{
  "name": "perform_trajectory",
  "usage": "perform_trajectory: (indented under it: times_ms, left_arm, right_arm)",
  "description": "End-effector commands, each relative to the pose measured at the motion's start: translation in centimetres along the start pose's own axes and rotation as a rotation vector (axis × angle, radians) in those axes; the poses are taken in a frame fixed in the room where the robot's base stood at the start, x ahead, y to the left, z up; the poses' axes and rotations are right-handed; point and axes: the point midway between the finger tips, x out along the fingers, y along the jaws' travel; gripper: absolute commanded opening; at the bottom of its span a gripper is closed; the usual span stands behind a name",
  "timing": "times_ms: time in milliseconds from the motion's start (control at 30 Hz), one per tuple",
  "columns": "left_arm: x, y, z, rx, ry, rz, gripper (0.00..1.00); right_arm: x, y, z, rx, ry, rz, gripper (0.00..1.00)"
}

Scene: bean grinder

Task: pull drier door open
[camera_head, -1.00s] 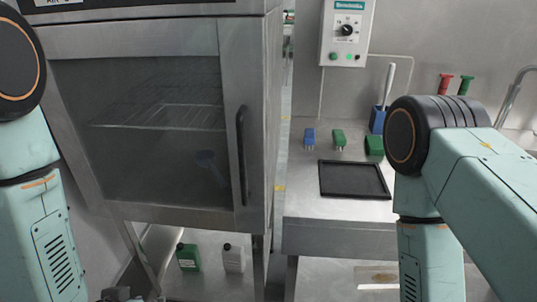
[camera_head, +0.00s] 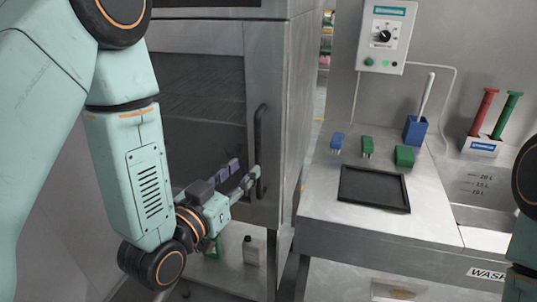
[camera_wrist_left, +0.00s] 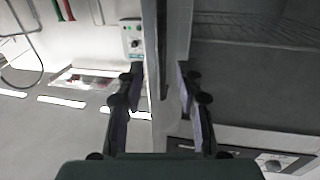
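The drier (camera_head: 292,110) is a steel cabinet with a dark-windowed door (camera_head: 262,60). The door looks shut. Its black vertical handle (camera_head: 258,135) is on the door's right side. My left gripper (camera_head: 252,178) is at the lower part of this handle, its fingers partly overlapping it in the head view. In the left wrist view the dark handle bar (camera_wrist_left: 162,50) runs between the two spread fingers of my left gripper (camera_wrist_left: 160,74), with gaps at both sides. Whether any finger touches it cannot be told. My right gripper is out of view.
A steel bench (camera_head: 330,205) to the right holds a black tray (camera_head: 374,188), blue and green pieces and a blue holder (camera_head: 415,132). A control box (camera_head: 382,38) hangs on the wall above.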

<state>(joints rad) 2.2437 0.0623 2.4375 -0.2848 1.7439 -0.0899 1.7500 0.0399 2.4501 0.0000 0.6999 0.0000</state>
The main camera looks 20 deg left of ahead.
Motion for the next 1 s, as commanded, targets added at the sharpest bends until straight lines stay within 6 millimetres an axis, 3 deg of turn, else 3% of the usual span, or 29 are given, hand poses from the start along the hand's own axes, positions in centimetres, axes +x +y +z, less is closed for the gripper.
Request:
perform_trajectory:
  times_ms: [600, 933, 1000]
  left_arm:
    - [7.3, -0.1, -0.1, 0.002, 0.004, -0.002, 0.36]
    - [7.8, 0.1, -0.1, 0.002, 0.003, -0.001, 0.36]
    - [7.8, 0.1, -0.1, 0.002, 0.003, -0.001, 0.32]
  right_arm:
    - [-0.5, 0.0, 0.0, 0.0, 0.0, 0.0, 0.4]
    - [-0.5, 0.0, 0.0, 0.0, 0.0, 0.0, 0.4]
    - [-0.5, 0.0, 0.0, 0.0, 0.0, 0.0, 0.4]
